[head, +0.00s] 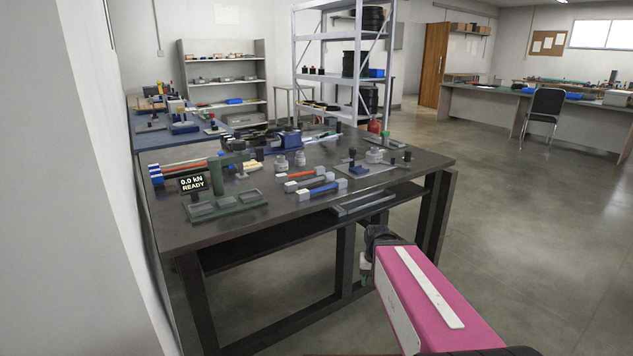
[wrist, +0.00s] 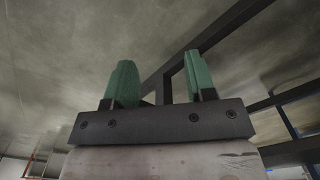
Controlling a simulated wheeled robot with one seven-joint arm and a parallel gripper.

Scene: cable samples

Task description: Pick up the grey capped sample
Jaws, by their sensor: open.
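Several short cable samples with pale block caps lie side by side on the dark table (head: 235,225) in the head view. The back one is a red sample (head: 300,174). The middle one is a grey sample (head: 310,182) with pale grey caps. The front one is a blue sample (head: 322,189). My gripper (wrist: 162,82) is open and empty, its two green fingers apart in the wrist view. In the head view it hangs in front of the table's near right edge, below the tabletop and away from the samples. My pink arm link partly hides it.
A display reading "0.0 kN READY" (head: 192,184) and a grey-green tray (head: 227,204) stand left of the samples. Small weights (head: 300,158) stand behind. The floor (head: 520,215) to the right is clear.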

